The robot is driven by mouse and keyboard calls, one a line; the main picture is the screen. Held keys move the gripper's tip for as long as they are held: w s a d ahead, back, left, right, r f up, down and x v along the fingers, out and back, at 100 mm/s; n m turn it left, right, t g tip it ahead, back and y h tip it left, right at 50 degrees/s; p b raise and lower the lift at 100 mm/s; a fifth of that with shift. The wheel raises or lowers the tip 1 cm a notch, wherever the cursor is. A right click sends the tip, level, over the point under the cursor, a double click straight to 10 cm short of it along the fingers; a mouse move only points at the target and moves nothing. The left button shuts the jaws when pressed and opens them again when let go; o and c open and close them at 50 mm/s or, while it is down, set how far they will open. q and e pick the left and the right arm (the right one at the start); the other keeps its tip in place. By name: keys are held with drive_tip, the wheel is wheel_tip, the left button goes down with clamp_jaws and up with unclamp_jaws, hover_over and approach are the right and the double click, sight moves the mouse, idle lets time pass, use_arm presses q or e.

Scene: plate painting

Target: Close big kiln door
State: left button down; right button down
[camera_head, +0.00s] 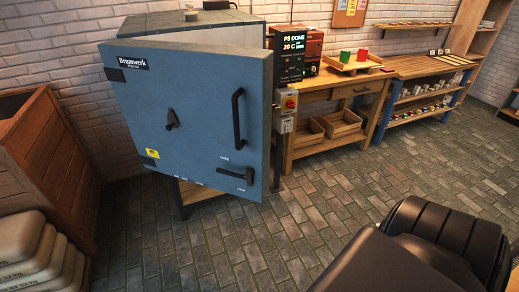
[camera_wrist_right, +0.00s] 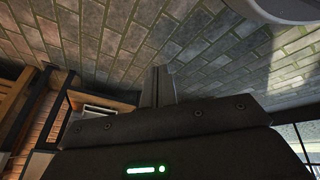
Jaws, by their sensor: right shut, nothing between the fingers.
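The big kiln (camera_head: 185,20) stands against the brick wall at the left middle of the head view. Its blue door (camera_head: 190,110) stands ajar, with the right edge swung out from the body. The door carries a black vertical handle (camera_head: 238,118) near its right edge and a black latch lever (camera_head: 235,176) below, beside small labels. The kiln's inside is hidden behind the door. My right gripper (camera_wrist_right: 158,88) shows in the wrist view, shut and empty over the paved floor, apart from the door. My left gripper is not in view.
A wooden crate (camera_head: 45,150) and stacked sacks (camera_head: 35,255) are at left. A wooden bench (camera_head: 340,85) lies behind. The paved floor (camera_head: 270,240) before the kiln is clear.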

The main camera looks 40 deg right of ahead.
drive_tip(key=w+d+r+n+t, duration=0.1)
drive_tip(key=w+r+n+t, duration=0.15)
drive_tip(key=w+r, duration=0.6)
drive_tip(key=n+t+h+b, duration=0.2)
drive_tip(key=n+t+h, duration=0.4)
drive_tip(key=t, duration=0.4)
approach(251, 143)
drive_tip(key=s+a+n, duration=0.1)
drive_tip(key=s+a, duration=0.3)
drive_tip(key=s, duration=0.2)
drive_tip(key=shift+y, duration=0.3)
drive_tip(key=p+x, duration=0.1)
drive_tip(key=x, duration=0.3)
drive_tip(key=d+p+x, duration=0.1)
drive_tip(key=p+x, duration=0.1)
drive_tip(key=x, duration=0.2)
drive_tip(key=p+x, duration=0.1)
drive_tip(key=x, duration=0.3)
drive_tip(key=shift+s+d+r+p, duration=0.1)
drive_tip(key=shift+s+d+p, duration=0.05)
drive_tip(key=shift+d+p, duration=0.15)
drive_tip(key=shift+d, duration=0.4)
drive_tip(key=shift+w, duration=0.25)
